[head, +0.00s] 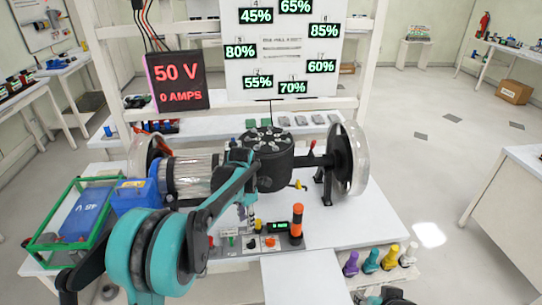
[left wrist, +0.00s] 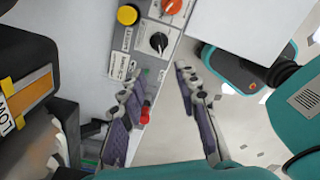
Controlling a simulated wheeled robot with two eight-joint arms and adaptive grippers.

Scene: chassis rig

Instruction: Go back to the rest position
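My left arm reaches in over the bench, and its gripper (head: 250,218) hangs down above the control panel (head: 265,243), partly hidden by the arm in the head view. In the left wrist view the left gripper (left wrist: 157,80) has its fingers spread, with nothing between them. The control panel (left wrist: 150,50) shows there beyond the fingertips, with a yellow button, dark and orange knobs and a red part close to one finger. A dark part at the bottom edge of the head view looks like my right gripper (head: 385,297); its fingers cannot be made out.
The motor rig with a black drum (head: 268,160) and a clear wheel (head: 350,158) stands behind the panel.

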